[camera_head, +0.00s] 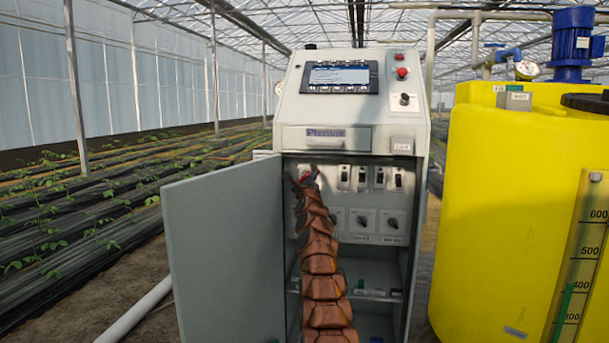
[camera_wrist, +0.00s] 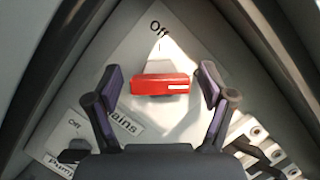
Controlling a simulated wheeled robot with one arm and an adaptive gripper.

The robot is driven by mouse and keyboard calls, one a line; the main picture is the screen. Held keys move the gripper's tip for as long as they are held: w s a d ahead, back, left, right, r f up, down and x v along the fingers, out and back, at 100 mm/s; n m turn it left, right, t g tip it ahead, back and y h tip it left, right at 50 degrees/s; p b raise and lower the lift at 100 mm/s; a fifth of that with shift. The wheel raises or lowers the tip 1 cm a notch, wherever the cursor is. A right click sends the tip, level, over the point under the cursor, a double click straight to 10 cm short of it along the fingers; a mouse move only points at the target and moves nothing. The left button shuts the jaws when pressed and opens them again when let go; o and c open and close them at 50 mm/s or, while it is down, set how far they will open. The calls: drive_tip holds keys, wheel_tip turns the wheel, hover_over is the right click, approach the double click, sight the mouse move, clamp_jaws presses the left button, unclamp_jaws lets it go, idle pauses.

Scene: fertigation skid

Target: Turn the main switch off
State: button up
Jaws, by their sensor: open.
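The main switch has a red handle (camera_wrist: 160,85) on a grey panel, with a white mark at its right end. The handle lies crosswise in the wrist view, and the white mark points right, away from the "Off" label (camera_wrist: 159,29) above it. A "Mains" label (camera_wrist: 122,123) is partly hidden below. My gripper (camera_wrist: 160,80) is open, with one dark finger on each side of the handle and a gap at both sides. In the head view a bit of red (camera_head: 310,174) shows at the end of my arm, inside the cabinet (camera_head: 349,100); the fingers are hard to make out there.
The cabinet door (camera_head: 227,255) stands open to the left of my arm. Small breakers (camera_head: 379,178) and two rotary knobs (camera_head: 392,223) sit right of my arm. A yellow tank (camera_head: 500,210) stands close on the right.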

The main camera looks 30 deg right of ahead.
idle(0.3)
drive_tip(key=c, duration=1.2)
